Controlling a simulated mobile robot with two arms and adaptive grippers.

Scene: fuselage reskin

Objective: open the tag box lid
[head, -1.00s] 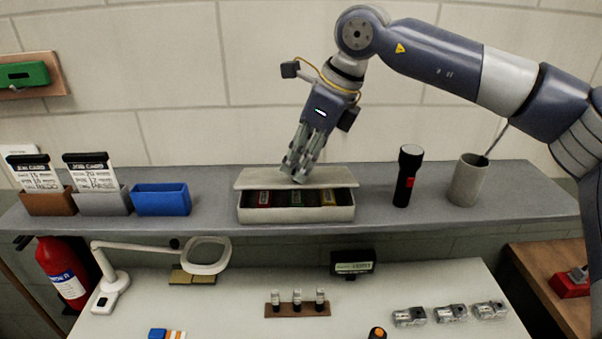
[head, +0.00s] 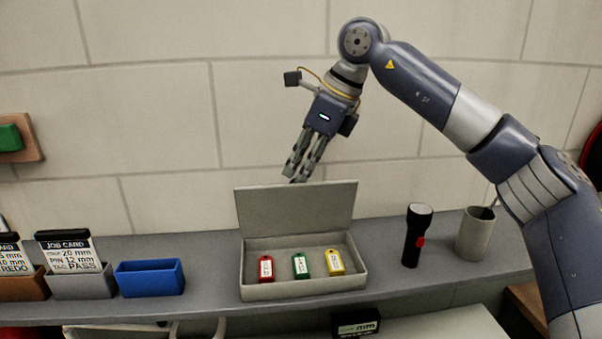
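The tag box (head: 303,288) stands on the grey shelf. Its lid (head: 297,210) is raised and stands nearly upright along the back edge. Inside lie a red tag (head: 266,268), a green tag (head: 300,266) and a yellow tag (head: 335,262). My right gripper (head: 300,180) is above and behind the lid's top edge, pointing down, with nothing visible in it. Its fingers appear close together, with their tips near or partly behind the lid's top edge; I cannot tell whether they touch it. My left gripper is not in view.
On the shelf (head: 210,297), a blue bin (head: 150,278) and job card holders (head: 80,284) stand left of the box. A black flashlight (head: 414,237) and a grey cup (head: 474,235) stand to the right. The wall is close behind.

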